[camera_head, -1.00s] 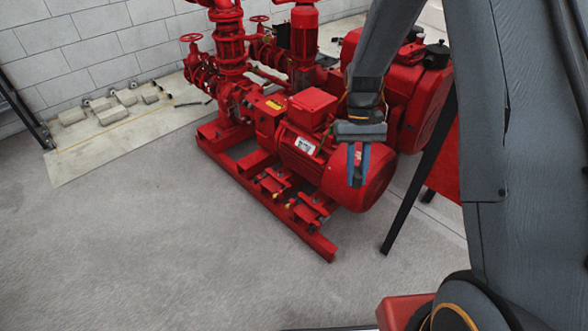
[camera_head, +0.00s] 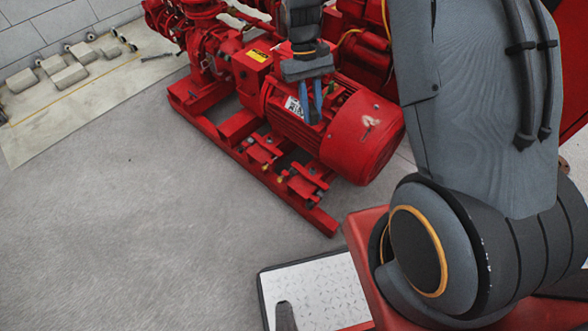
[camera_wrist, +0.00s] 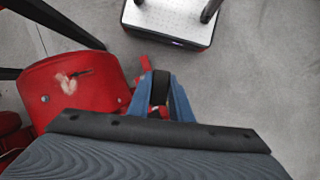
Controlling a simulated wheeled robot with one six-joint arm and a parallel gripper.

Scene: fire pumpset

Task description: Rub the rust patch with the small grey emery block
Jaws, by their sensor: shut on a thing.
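My gripper (camera_head: 314,118) is in front of or over the red motor (camera_head: 345,135) of the pumpset, left of its end cover. In the wrist view, the blue fingers (camera_wrist: 160,112) are shut on a small dark block, which looks like the emery block (camera_wrist: 160,88). The block is hard to make out in the head view. A pale, brownish rust patch (camera_head: 370,122) shows on the motor's red end. It also shows in the wrist view (camera_wrist: 66,83), left of the fingers and apart from them, with a dark streak beside it.
Red valves and pipes (camera_head: 200,35) stand behind the motor on a red base frame (camera_head: 315,215). Several grey blocks (camera_head: 70,76) lie on a pale slab at the back left. The grey floor (camera_head: 130,230) at the left is clear.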

